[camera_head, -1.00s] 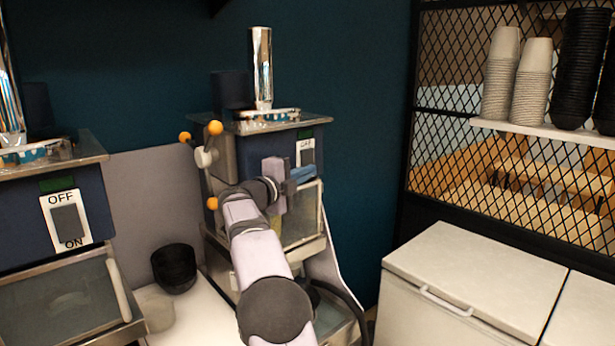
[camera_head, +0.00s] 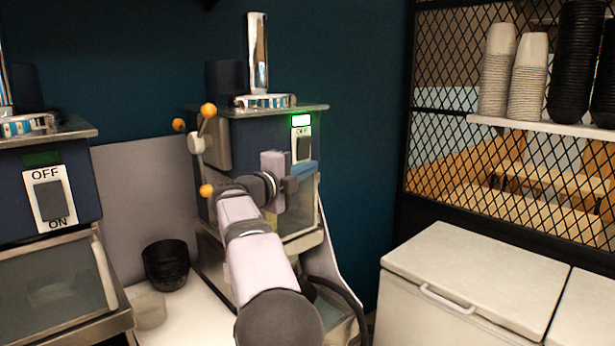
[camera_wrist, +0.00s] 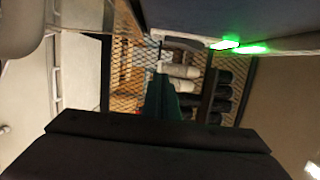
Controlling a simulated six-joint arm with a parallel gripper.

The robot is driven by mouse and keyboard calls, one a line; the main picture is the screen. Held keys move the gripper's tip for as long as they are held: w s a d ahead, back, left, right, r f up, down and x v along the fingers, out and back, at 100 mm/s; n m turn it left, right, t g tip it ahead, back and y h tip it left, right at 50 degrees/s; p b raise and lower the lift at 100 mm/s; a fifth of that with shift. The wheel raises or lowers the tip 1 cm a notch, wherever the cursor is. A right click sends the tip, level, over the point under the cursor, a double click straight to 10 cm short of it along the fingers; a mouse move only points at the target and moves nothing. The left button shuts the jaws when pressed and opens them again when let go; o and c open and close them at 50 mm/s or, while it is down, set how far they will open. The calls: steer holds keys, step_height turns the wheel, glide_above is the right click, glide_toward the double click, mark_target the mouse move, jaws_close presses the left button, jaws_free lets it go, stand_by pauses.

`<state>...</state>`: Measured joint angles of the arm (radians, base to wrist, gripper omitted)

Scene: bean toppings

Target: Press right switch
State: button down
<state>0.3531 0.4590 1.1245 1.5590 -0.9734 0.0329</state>
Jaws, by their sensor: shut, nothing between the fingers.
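The right switch (camera_head: 304,150) is a dark rocker in a white plate on the front of the right blue machine (camera_head: 258,135). The indicator (camera_head: 301,120) above it glows bright green, and green light also shows in the wrist view (camera_wrist: 225,44). My gripper (camera_head: 306,170) is shut and empty, with its blue fingers at the lower end of the switch plate. It covers the plate's lower part, so I cannot tell whether it touches the rocker.
A left machine has its own OFF/ON switch (camera_head: 50,201) under a dark indicator (camera_head: 42,158). Black bowls (camera_head: 166,265) stand between the machines. A white chest (camera_head: 470,285) and a mesh-fronted shelf with stacked cups (camera_head: 527,80) are at the right.

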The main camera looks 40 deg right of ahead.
steer(key=b+v, duration=0.3)
steer(key=v, duration=0.5)
steer(key=shift+f, duration=0.15)
steer(key=shift+w, duration=0.1)
